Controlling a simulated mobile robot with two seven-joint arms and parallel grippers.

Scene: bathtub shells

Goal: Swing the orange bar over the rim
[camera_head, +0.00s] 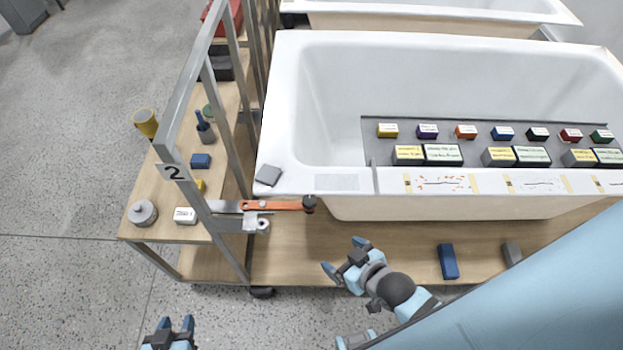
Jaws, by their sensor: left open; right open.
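The orange bar (277,205) extends to the right from a grey metal bracket (243,222) on the cart's post. A dark round knob (309,203) sits at its right end. The bar lies in front of the lower left corner of the white bathtub shell, just outside its rim (345,183). My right gripper (344,257) is open and empty, below and to the right of the knob, apart from the bar. My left gripper (175,324) is open and empty at the bottom left, well away from the bar.
A wooden shelf (125,228) holds small items. A grey tray (372,142) with several coloured blocks lies in the tub. A blue block (448,261) lies on the lower board. Floor at left is clear.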

